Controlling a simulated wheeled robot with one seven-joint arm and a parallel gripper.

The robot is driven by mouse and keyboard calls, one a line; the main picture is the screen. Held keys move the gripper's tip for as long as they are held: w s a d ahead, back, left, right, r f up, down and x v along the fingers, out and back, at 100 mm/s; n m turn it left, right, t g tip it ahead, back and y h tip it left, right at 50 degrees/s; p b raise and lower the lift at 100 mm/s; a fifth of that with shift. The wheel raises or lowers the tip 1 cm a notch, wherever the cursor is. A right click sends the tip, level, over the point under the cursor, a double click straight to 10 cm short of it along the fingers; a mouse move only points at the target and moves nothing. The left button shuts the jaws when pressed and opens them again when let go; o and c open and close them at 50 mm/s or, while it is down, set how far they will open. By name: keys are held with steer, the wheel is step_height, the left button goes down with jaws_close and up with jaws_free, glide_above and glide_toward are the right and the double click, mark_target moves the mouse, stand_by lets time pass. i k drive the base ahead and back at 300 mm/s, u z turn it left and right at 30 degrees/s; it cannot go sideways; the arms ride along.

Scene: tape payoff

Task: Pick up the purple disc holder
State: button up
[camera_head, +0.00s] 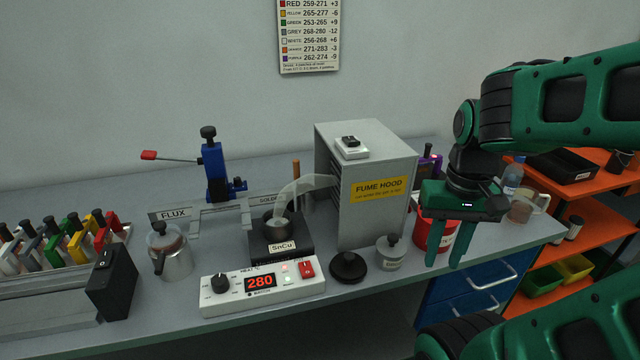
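The purple disc holder (437,164) shows in the head view just right of the fume hood (365,190). Only its upper part is visible, a purple piece with a dark part beside it. My gripper and the red bucket hide the area below it, so I cannot tell what it rests on. My gripper (443,263) points down in front of the red bucket (430,236), nearer the camera and lower in the picture than the holder. Its two green fingers are apart with nothing seen between them.
A rack of coloured holders (75,235) stands at the left. A bottle (514,173) and glass mug (522,208) stand right of my gripper.

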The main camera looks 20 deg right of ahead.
mark_target(425, 160)
steer(key=k, duration=1.25)
steer(key=z, duration=0.7)
steer(key=i, duration=1.7)
